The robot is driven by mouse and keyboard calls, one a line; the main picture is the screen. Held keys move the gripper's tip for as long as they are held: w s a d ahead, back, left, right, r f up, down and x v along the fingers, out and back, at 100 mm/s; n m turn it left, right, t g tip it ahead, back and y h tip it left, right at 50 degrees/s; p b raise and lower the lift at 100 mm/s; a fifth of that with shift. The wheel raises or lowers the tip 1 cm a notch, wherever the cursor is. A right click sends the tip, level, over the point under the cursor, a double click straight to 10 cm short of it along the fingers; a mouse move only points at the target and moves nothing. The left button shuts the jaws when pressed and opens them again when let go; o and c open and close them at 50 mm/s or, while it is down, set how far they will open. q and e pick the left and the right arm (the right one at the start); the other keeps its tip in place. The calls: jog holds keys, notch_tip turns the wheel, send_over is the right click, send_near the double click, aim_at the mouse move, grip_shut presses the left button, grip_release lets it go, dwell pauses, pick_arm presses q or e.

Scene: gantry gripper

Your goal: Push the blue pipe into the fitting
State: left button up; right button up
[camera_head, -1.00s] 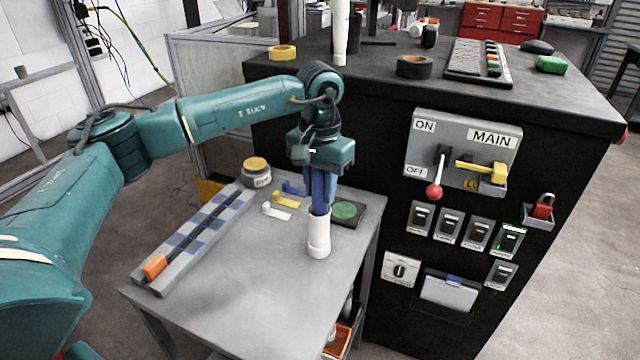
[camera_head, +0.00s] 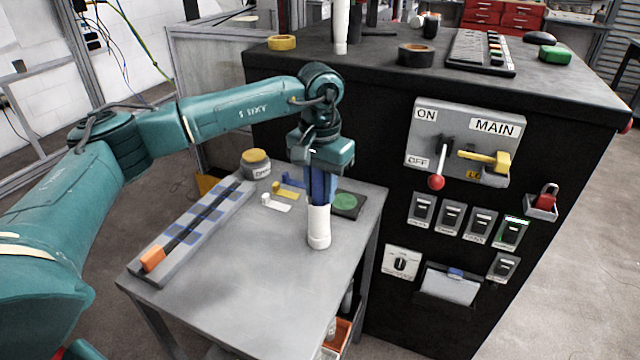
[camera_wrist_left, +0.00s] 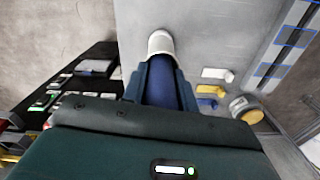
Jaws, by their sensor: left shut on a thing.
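The blue pipe (camera_wrist_left: 160,92) stands upright, gripped between the fingers of my left gripper (camera_head: 319,188). Its lower end meets the white fitting (camera_head: 318,228), which stands on the grey table. The fitting also shows in the left wrist view (camera_wrist_left: 161,43), directly beyond the pipe. The pipe's lower end sits at or inside the fitting's mouth; how deep it sits cannot be told. My left gripper is shut on the pipe just above the fitting, and its fingers hide much of the pipe. My right gripper is not in view.
The grey table (camera_head: 245,285) is clear at the front. A rail with an orange block (camera_head: 152,258) lies along its left side. Yellow and white clips (camera_head: 277,202), a jar (camera_head: 256,164) and a green disc (camera_head: 345,202) lie around the fitting. A black cabinet (camera_head: 385,290) stands close on the right.

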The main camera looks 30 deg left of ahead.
pick_arm(q)
jog(key=shift+f, duration=0.25)
jog(key=o, duration=1)
jog(key=shift+o, duration=0.2)
jog(key=shift+r, duration=0.1)
notch_tip(320, 180, up, 13)
jog(key=shift+r, duration=0.15)
jog(key=shift+c, duration=0.2)
